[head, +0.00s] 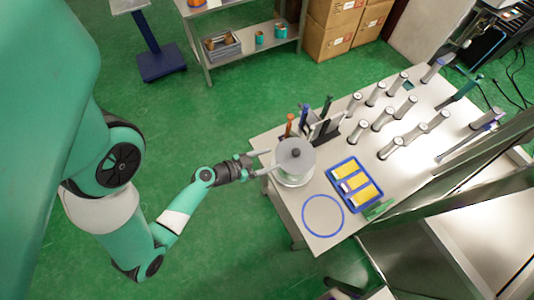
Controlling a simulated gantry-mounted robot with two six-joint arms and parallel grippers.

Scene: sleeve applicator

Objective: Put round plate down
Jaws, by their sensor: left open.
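A round grey plate (296,153) with a dark knob in its middle sits at the left end of the white table, on top of a pale round body (293,179). My left gripper (262,163) is open at the left edge of the plate, its fingers pointing right. From this view I cannot tell whether a finger touches the plate. My right gripper is not in view.
A blue ring (323,215) lies flat at the table's front corner. A blue tray (354,185) with yellow pieces is right of the plate. A tool holder (325,129) stands behind it. Several grey cylinders (383,118) fill the table's (417,153) far part.

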